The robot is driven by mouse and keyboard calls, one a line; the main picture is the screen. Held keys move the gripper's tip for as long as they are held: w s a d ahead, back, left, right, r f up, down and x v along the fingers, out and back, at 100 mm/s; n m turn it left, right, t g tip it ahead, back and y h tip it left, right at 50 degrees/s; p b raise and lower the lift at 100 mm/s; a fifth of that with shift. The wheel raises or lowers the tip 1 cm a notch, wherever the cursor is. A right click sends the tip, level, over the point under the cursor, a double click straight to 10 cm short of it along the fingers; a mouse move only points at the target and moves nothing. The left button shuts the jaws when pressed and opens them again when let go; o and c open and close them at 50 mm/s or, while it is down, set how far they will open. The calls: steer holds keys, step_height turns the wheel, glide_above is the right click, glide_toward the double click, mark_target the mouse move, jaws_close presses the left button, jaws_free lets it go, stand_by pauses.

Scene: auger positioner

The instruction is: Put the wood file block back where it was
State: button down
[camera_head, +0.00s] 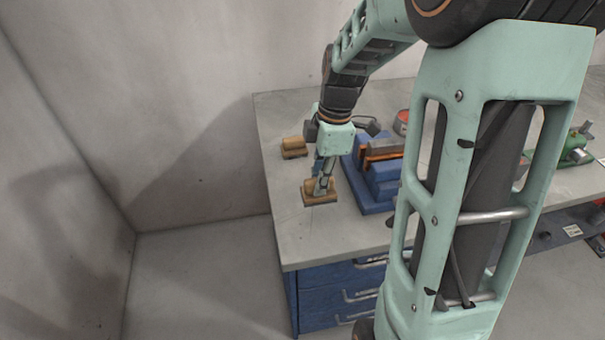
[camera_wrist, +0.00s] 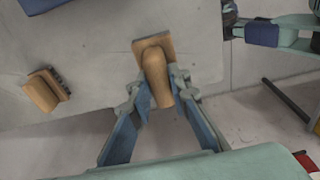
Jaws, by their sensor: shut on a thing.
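A wooden block with a rounded handle on a flat base, which I take as the wood file block (camera_head: 318,198), is at the bench's left part. It also shows in the wrist view (camera_wrist: 155,72), upper middle. My gripper (camera_head: 324,181) points down over it, and in the wrist view its fingers (camera_wrist: 159,84) are on either side of the handle, shut on it. The block is on or just above the bench top; I cannot tell which. A second, similar wooden block (camera_head: 293,148) with a dark, toothed-looking edge sits farther back, at left in the wrist view (camera_wrist: 45,90).
A blue stand (camera_head: 379,188) with orange and grey pieces is just right of the held block. A red round container (camera_head: 402,122) and a green device (camera_head: 574,146) are farther right. The grey bench top (camera_head: 293,225) is clear toward its front left edge.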

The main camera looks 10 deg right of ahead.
mark_target(312, 183)
steer(key=w+f, duration=0.1)
steer(key=w+a+f+b, duration=0.1)
steer(key=f, duration=0.1)
steer(key=shift+w+f, duration=0.15)
steer(key=shift+w, duration=0.05)
steer(key=shift+w+a+f+b, duration=0.1)
steer(key=shift+w+f+b, duration=0.05)
steer(key=shift+f+b, duration=0.65)
steer(key=shift+w+a+f+b, duration=0.15)
steer(key=shift+f+b, duration=0.35)
steer(key=shift+f, duration=0.5)
steer(key=shift+d+f, duration=0.1)
steer(key=shift+f, duration=0.15)
steer(key=c, duration=1.8)
jaws_free()
steer(key=r, duration=0.4)
steer(key=d+r, duration=0.1)
steer(key=r, duration=0.7)
steer(key=shift+d+r, duration=0.2)
steer(key=shift+r, duration=0.05)
